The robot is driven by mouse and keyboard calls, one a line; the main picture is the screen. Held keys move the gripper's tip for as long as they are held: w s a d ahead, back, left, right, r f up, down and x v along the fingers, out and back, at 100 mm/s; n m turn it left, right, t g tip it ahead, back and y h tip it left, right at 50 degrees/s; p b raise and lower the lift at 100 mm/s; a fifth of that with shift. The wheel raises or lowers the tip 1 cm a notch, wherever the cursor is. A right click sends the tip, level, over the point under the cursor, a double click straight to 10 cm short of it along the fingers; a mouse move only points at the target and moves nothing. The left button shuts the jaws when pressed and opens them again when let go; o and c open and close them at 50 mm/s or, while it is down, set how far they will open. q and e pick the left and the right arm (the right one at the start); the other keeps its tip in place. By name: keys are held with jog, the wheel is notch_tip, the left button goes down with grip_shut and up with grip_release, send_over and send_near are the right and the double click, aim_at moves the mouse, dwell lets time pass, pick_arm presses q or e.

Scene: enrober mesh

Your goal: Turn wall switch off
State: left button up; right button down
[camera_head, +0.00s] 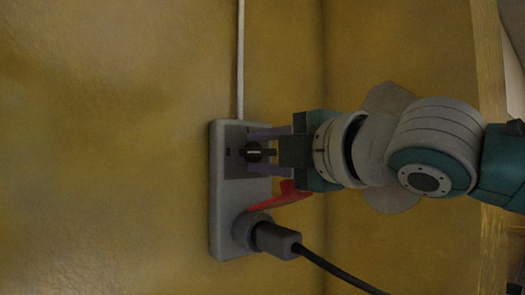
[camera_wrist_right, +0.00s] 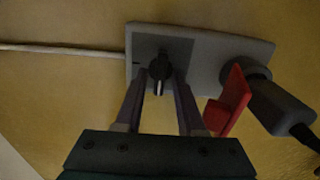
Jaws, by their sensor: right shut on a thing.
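The wall switch is a grey box (camera_head: 222,205) with a dark square plate (camera_head: 236,172) and a black rotary knob (camera_head: 254,152). The knob also shows in the right wrist view (camera_wrist_right: 160,72), with a pale mark on its lower part. My right gripper (camera_head: 262,151) reaches in from the right, and its two fingers stand either side of the knob, shut on it. The fingers hide part of the knob's sides. My left gripper is in neither view.
A grey plug (camera_head: 275,240) with a black cable sits in the same box, beside the knob. A red flap (camera_wrist_right: 232,102) stands between the plug and my right gripper. A pale conduit (camera_head: 240,60) runs along the yellow wall (camera_head: 110,150) to the box.

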jog(key=c, duration=0.9)
grip_release()
jog(key=b+v, duration=0.5)
jog(key=v, duration=0.5)
